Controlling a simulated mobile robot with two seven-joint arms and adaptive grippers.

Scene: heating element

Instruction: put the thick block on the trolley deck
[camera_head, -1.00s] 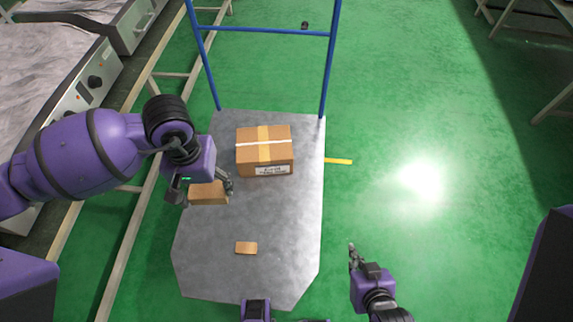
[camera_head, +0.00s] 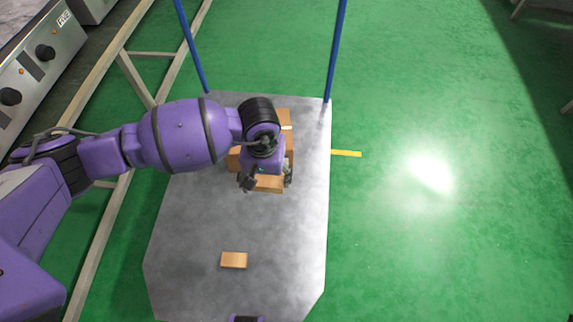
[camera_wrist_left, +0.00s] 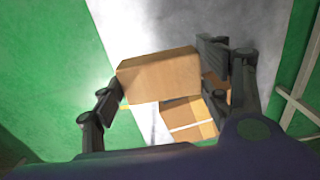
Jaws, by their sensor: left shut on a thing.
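The thick block (camera_head: 266,185), plain brown, is held between the fingers of my left gripper (camera_head: 267,180). In the head view it overlaps the front of a taped carton; its height above the deck is hard to tell. In the left wrist view the block (camera_wrist_left: 160,76) lies between the two dark fingers of the left gripper (camera_wrist_left: 170,80), with the carton beyond it. The grey trolley deck (camera_head: 190,240) lies below, its front half mostly bare.
The taped carton (camera_head: 284,117) stands on the rear of the deck, largely hidden by my left arm. A small thin block (camera_head: 234,260) lies near the deck's front. Blue trolley posts (camera_head: 334,50) rise at the back. Green floor is clear on the right.

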